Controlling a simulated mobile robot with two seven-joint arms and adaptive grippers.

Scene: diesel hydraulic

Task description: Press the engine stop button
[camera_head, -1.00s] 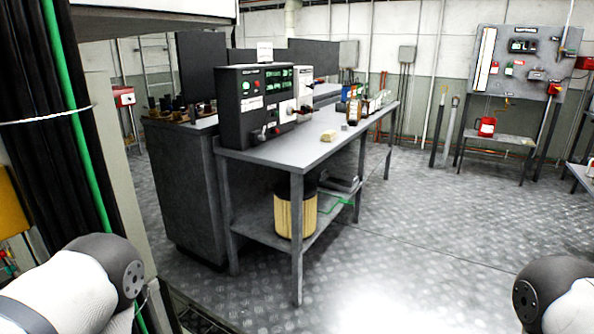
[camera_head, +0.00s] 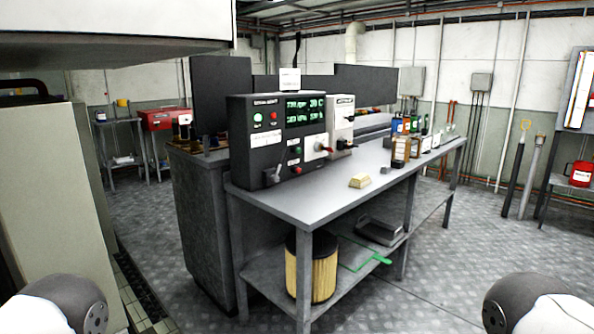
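A dark control box (camera_head: 285,140) stands on the near end of a grey metal bench (camera_head: 325,203). Its face has a lit green display (camera_head: 304,110), a whitish-green round button (camera_head: 257,117) and a red round button (camera_head: 273,116) at upper left. Lower down are a green knob (camera_head: 296,150), a red knob (camera_head: 297,169) and a lever (camera_head: 272,177). The labels are too small to read, so I cannot tell which is engine stop. Only rounded links of my two arms show at the lower corners, apart from the bench. Both grippers are out of view.
A yellowish block (camera_head: 360,181) and several bottles (camera_head: 402,148) stand on the bench. A yellow filter cylinder (camera_head: 312,268) and a dark tray (camera_head: 380,232) rest on the lower shelf. A dark cabinet (camera_head: 205,225) adjoins at left.

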